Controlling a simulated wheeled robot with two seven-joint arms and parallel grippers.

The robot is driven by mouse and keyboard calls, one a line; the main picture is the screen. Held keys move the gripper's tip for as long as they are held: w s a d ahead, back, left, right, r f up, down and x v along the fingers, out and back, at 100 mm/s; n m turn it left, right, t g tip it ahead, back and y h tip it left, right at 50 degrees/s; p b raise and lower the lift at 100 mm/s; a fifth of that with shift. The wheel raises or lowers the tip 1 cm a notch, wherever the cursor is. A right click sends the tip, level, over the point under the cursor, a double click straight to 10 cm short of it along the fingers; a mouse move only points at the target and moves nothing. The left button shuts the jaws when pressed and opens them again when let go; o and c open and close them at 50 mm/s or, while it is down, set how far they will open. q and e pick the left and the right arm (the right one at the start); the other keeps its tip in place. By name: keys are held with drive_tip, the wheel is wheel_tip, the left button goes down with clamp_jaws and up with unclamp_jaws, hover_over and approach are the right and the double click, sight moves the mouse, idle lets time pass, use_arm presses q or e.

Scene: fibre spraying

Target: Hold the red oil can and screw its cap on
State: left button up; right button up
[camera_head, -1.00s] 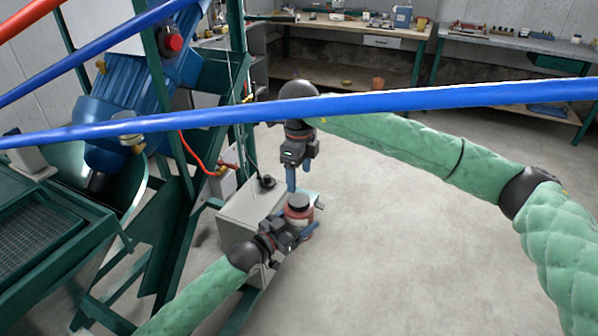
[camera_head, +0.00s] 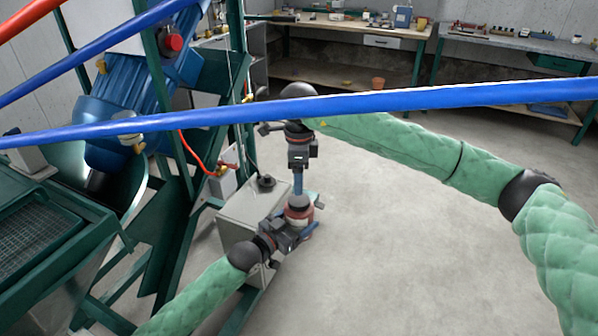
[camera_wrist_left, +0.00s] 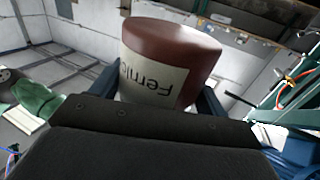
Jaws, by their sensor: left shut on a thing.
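The red oil can (camera_head: 299,216) with a pale label stands upright in my left gripper (camera_head: 306,226), which is shut around its body. In the left wrist view the can (camera_wrist_left: 172,62) fills the space between the blue fingers, its label partly showing. The dark cap (camera_head: 298,200) is at the top of the can; whether it is seated or threaded cannot be told. My right gripper (camera_head: 298,187) points straight down right above the cap, its fingertips at or touching it. Its fingers overlap edge-on, so their opening is hidden.
A grey box (camera_head: 240,210) with a black knob stands left of the can. The green machine frame (camera_head: 175,235) and blue motor (camera_head: 125,105) are farther left. A blue bar (camera_head: 400,101) crosses in front of the view. Open floor (camera_head: 400,260) lies to the right.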

sight(299, 199)
wheel_tip(299, 199, down, 7)
drive_tip(key=shift+f, duration=0.15)
idle(0.4)
drive_tip(key=c, duration=1)
drive_tip(key=o, duration=1.2)
wheel_tip(299, 199, up, 12)
